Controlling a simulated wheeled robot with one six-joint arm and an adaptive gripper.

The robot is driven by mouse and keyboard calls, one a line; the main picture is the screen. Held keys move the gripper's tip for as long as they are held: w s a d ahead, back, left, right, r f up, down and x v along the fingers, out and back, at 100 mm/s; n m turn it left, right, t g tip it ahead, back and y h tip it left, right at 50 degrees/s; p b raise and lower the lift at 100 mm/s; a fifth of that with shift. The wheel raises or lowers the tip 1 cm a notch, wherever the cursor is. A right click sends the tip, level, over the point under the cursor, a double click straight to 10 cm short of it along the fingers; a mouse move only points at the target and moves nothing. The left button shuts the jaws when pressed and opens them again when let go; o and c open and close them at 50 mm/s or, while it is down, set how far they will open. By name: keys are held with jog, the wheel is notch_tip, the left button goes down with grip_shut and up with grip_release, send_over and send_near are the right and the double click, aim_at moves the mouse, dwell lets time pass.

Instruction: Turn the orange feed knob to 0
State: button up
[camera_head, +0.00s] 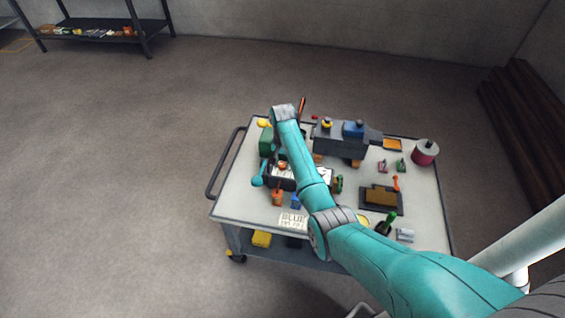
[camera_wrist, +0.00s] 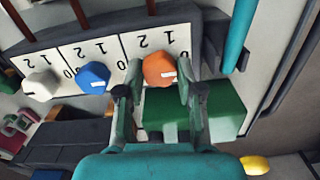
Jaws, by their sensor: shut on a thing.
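The orange feed knob (camera_wrist: 159,68) sits on a white panel with printed numerals in the wrist view. My gripper (camera_wrist: 159,88) has one finger on each side of the knob and is shut on it. A short white mark on the knob lies at its lower right side. A 0 is printed to the right of the knob, with other numerals above it. In the head view my arm (camera_head: 305,175) reaches over the trolley and hides much of the panel and gripper.
A blue knob (camera_wrist: 92,77) and a white knob (camera_wrist: 40,85) stand left of the orange one. A green block (camera_wrist: 215,110) lies close beside my right finger. A teal bar (camera_wrist: 240,35) rises at the right. The trolley (camera_head: 235,190) holds many small items.

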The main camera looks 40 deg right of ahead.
aim_at(283, 164)
jog(key=o, duration=1.1)
jog(key=shift+o, duration=0.2)
notch_tip(283, 164, up, 12)
